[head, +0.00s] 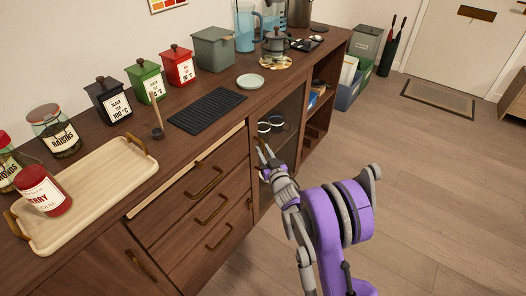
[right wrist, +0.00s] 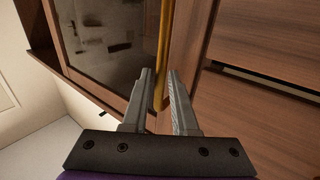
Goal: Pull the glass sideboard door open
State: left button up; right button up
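The glass sideboard door (head: 284,124) is a dark wood frame around a glass pane, at the right of the drawers in the head view. It looks shut. In the right wrist view its glass (right wrist: 105,35) fills the upper left, with a brass bar handle (right wrist: 163,45) along the frame's edge. My right gripper (head: 262,150) is at the door front. In the right wrist view its two fingers (right wrist: 160,75) are apart, with the handle's lower part between them. I cannot tell whether they touch it. My left gripper is not in view.
Drawers (head: 210,205) with brass handles are left of the door. Open shelves (head: 322,100) are at its right. The wood floor (head: 430,160) in front is clear.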

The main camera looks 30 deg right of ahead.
jog(key=shift+w, duration=0.25)
grip_shut()
dwell(1.4)
